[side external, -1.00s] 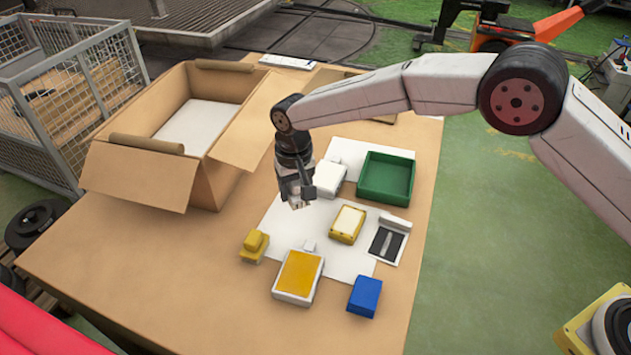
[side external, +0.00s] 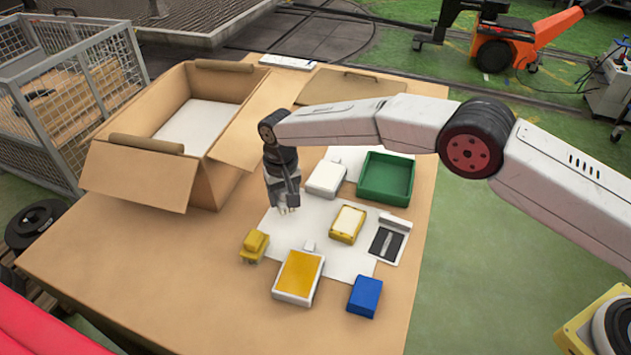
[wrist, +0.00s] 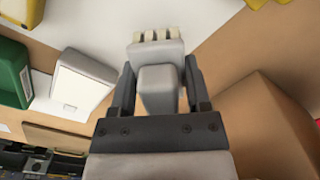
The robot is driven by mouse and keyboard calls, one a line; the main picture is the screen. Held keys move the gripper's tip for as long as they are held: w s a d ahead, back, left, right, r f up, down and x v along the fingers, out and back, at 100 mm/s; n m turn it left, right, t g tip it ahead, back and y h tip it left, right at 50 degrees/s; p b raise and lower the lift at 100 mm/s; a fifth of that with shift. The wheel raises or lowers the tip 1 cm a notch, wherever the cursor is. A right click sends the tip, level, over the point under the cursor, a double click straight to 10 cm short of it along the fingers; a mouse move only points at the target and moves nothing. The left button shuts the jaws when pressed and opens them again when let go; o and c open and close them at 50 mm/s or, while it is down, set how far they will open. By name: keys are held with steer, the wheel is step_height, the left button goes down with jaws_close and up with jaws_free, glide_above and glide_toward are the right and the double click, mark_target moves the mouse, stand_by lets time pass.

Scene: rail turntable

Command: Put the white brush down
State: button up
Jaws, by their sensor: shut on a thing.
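The white brush (wrist: 158,68) is between the two fingers of my gripper (wrist: 158,85) in the wrist view, with its cream bristle tufts pointing away from the gripper. My gripper is shut on its light grey-white body. In the side external view my gripper (side external: 284,200) points down near the left corner of the white sheet (side external: 312,214), and the pale bristles (side external: 288,210) show just below the fingers. I cannot tell whether the bristles touch the surface. Most of the brush body is hidden by the fingers in that view.
A large open cardboard box (side external: 200,150) stands to the left. A white box (side external: 326,179), green tray (side external: 385,178), yellow box (side external: 347,224), black-and-white item (side external: 388,240), yellow-topped box (side external: 299,277), blue box (side external: 364,296) and yellow object (side external: 254,246) lie around. The front-left tabletop is clear.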

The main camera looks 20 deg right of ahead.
mark_target(283, 205)
steer(key=shift+w+f, duration=0.1)
steer(key=shift+f, duration=0.05)
steer(key=shift+w+a+f, duration=0.1)
steer(key=shift+w+f, duration=0.05)
steer(key=shift+f, duration=1.6)
steer(key=shift+f, duration=0.1)
steer(key=o, duration=1.1)
step_height(283, 205, up, 12)
steer(key=shift+r, duration=0.15)
